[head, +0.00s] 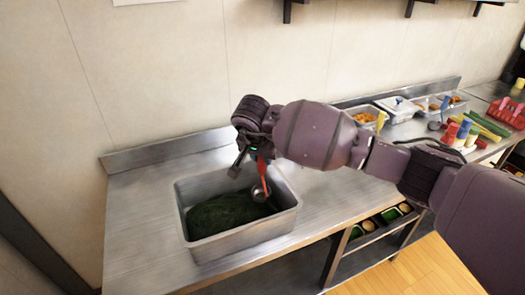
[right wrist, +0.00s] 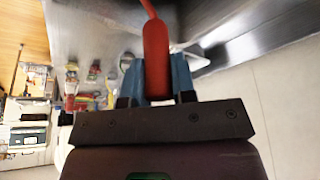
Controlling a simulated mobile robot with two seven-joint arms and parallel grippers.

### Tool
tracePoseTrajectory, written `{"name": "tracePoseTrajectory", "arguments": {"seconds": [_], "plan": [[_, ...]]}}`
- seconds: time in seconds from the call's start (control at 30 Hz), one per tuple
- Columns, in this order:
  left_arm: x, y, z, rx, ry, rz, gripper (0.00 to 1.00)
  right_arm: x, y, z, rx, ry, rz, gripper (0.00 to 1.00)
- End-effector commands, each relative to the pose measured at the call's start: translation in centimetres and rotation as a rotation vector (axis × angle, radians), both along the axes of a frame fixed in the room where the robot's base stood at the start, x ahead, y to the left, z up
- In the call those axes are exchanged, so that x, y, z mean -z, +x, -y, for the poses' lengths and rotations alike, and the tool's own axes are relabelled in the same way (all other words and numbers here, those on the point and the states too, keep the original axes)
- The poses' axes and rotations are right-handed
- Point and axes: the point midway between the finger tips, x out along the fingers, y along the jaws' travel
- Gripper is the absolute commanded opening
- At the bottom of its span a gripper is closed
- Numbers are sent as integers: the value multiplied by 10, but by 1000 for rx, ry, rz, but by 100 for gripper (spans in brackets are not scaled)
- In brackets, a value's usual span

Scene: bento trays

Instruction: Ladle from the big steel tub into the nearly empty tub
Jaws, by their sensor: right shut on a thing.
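The big steel tub (head: 245,236) stands on the left part of the steel counter, with a dark green mass (head: 222,212) in its bottom. My right gripper (head: 252,158) is above the tub and is shut on the red handle of a ladle (head: 262,166). The ladle hangs down, its steel bowl (head: 259,193) inside the tub's opening near the right side. I cannot tell whether the bowl holds anything or touches the green mass. In the right wrist view the red handle (right wrist: 156,52) sits between the blue fingers. My left gripper is out of view. I cannot tell which tub is nearly empty.
Smaller steel tubs stand at the back right, one with orange food (head: 364,116) and one with a pale content or lid (head: 398,106). Bare counter (head: 140,215) lies left of the big tub.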

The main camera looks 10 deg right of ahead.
Motion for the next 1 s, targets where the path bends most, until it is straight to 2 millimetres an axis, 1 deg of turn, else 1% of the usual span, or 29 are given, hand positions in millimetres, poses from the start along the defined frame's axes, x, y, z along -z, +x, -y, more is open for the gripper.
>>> {"name": "tracePoseTrajectory", "arguments": {"seconds": [0.03, 0.1, 0.23, 0.4, 0.6, 1.0], "plan": [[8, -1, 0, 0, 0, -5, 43, 10, 0, 0, -1, -1, -2, 0], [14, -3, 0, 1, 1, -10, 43, 18, 0, 0, -2, 0, -1, 0], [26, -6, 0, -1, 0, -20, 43, 32, 0, 0, -1, -1, -2, 0], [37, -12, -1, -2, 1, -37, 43, 44, 0, 0, -2, 0, 0, 0], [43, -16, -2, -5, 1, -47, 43, 51, 0, 0, -1, -1, 1, 0], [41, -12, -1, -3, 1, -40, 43, 51, 0, 0, -1, 0, 1, 0]]}}
